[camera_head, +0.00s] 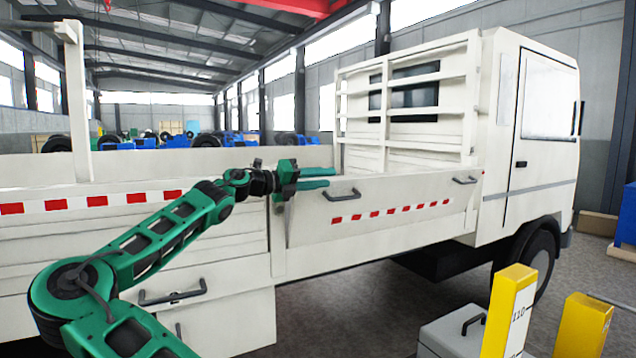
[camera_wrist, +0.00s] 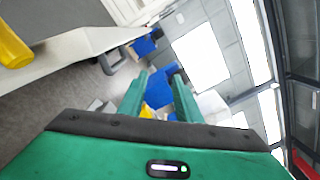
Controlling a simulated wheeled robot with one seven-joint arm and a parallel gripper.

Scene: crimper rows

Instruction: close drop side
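The drop side (camera_head: 400,212) is a white panel on the truck bed with a red-and-white strip and two dark handles. It stands near upright; its left end looks slightly apart from the corner post (camera_head: 277,235), and I cannot tell if it is latched. My green gripper (camera_head: 332,178) is at the panel's top edge near the left handle (camera_head: 342,194), its fingers apart and nothing between them. In the wrist view a white panel edge (camera_wrist: 75,45) and a handle (camera_wrist: 115,62) lie left of the open fingers (camera_wrist: 161,74). Contact with the panel is unclear.
A second white side panel with a striped strip (camera_head: 90,202) lies at left beneath my arm. The white cab (camera_head: 530,130) and slatted headboard (camera_head: 400,110) stand at right. Yellow posts (camera_head: 508,310) (camera_head: 583,325) and a grey box (camera_head: 455,335) stand in front at lower right.

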